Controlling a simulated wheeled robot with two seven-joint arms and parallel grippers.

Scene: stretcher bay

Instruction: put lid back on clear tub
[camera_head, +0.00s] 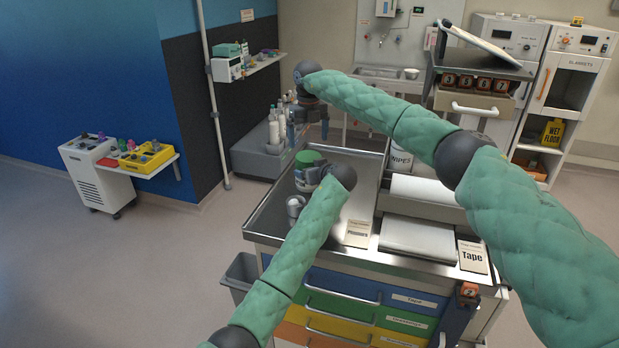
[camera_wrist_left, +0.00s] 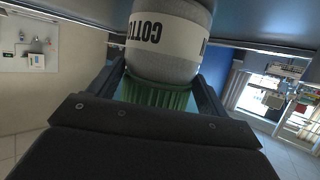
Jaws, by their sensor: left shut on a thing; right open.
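The clear tub (camera_head: 303,184), with a white label, stands on the steel cart top in the head view. In the left wrist view the tub (camera_wrist_left: 165,50) appears upside down, its label reading "COTT…". The green ribbed lid (camera_wrist_left: 155,95) is at the tub's mouth; I cannot tell whether it is fully seated. The lid also shows in the head view (camera_head: 309,156). My left gripper (camera_head: 318,170) is shut on the lid, its fingers either side of it. My right gripper (camera_head: 323,124) is open and empty, pointing down beyond the tub, above the cart's far edge.
A metal cup (camera_head: 295,205) stands near the tub. Cards marked "Tape" (camera_head: 473,257) and another word (camera_head: 358,233) lie at the cart's front. Bare tray surface (camera_head: 345,215) lies right of the left forearm.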

